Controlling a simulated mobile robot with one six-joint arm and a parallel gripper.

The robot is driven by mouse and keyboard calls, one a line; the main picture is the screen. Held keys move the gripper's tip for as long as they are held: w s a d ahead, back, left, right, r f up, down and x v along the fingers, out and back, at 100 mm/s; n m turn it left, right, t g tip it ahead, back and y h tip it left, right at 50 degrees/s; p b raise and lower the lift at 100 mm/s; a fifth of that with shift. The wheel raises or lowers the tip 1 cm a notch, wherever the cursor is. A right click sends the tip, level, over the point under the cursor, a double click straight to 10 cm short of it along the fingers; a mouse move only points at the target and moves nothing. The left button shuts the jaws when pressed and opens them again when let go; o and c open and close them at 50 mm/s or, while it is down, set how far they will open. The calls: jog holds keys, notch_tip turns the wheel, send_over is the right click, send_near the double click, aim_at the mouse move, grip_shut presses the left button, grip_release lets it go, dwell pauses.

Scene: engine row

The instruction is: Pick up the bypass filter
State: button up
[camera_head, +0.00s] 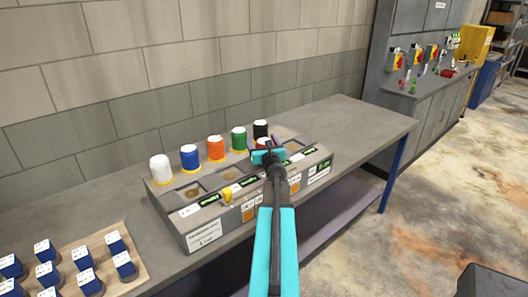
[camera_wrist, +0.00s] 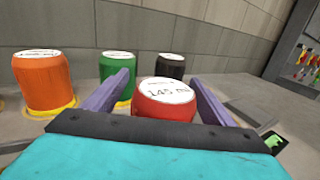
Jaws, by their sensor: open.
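A row of canisters with white tops stands on a grey rack (camera_head: 205,241): white (camera_head: 161,169), blue (camera_head: 190,158), orange (camera_head: 216,149), green (camera_head: 239,139) and black (camera_head: 261,130). A red canister (camera_wrist: 166,103), its top reading about "145 m", stands in front of them; it is mostly hidden by my gripper in the head view. I cannot tell from the labels which one is the bypass filter. My gripper (camera_wrist: 160,80) is open, with its purple fingers on either side of the red canister. I cannot tell whether they touch it.
The rack stands on a grey bench (camera_head: 345,122) against a block wall. A wooden board (camera_head: 135,284) with several blue white-topped blocks lies at lower left. The bench is clear right of the rack. A grey cabinet (camera_head: 425,112) with switches stands beyond.

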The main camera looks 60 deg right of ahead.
jog(key=shift+s+d, duration=0.1)
jog(key=shift+s, duration=0.05)
jog(key=shift+c, duration=0.3)
jog(key=c, duration=1.4)
jog(key=shift+r, duration=0.2)
